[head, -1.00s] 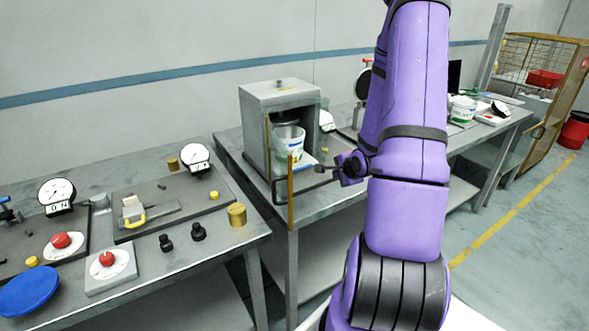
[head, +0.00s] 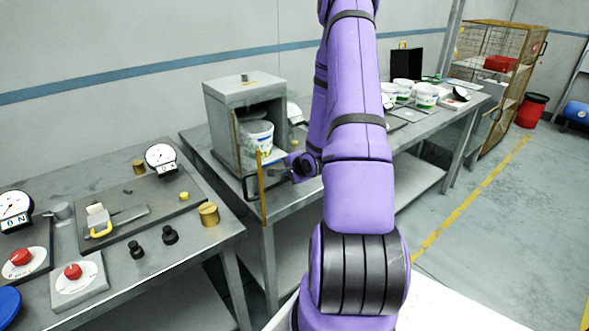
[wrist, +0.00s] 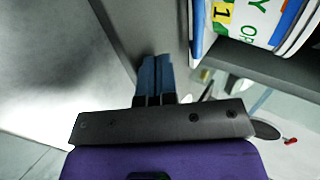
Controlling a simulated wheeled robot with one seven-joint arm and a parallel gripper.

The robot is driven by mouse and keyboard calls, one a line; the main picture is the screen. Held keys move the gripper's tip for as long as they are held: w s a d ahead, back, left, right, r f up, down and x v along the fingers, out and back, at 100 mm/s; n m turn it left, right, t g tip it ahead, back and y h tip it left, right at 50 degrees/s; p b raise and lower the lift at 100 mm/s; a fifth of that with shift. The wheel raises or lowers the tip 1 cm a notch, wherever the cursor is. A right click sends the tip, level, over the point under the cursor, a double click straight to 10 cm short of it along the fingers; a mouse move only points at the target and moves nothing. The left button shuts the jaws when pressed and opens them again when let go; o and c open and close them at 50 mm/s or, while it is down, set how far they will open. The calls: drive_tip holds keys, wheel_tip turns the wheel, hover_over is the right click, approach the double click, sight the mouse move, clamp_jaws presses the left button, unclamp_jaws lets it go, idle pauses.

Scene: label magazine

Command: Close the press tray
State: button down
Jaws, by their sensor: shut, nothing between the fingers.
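The press is a grey box (head: 245,88) with an open front, on the second bench in the head view. A white tub (head: 260,135) with a printed label stands in its opening. The tub also shows at the upper right of the wrist view (wrist: 262,18), above a grey tray edge (wrist: 262,62). A dark bar handle (head: 249,190) shows at the tray's front. My gripper (head: 276,172) is just in front of the press opening, at the right of the yellow post. In the wrist view its blue fingers (wrist: 155,72) are together and empty, beside the grey tray. Contact cannot be told.
The left bench holds a dark plate (head: 125,215), dials, red knobs and a brass cylinder (head: 209,213). More white tubs (head: 426,95) stand on the right bench.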

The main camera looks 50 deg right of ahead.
sight(269, 158)
drive_tip(key=shift+w+d+r, duration=0.15)
drive_tip(key=shift+w, duration=0.45)
drive_tip(key=shift+w+d+r, duration=0.15)
drive_tip(key=shift+w, duration=0.45)
drive_tip(key=shift+w+d+r, duration=0.15)
drive_tip(key=shift+w, duration=0.45)
drive_tip(key=shift+w, duration=0.1)
drive_tip(key=w, duration=0.2)
drive_tip(key=w+d, duration=0.1)
drive_tip(key=w, duration=0.2)
drive_tip(key=shift+w+d, duration=0.2)
drive_tip(key=shift+w+r, duration=0.15)
drive_tip(key=shift+w, duration=0.15)
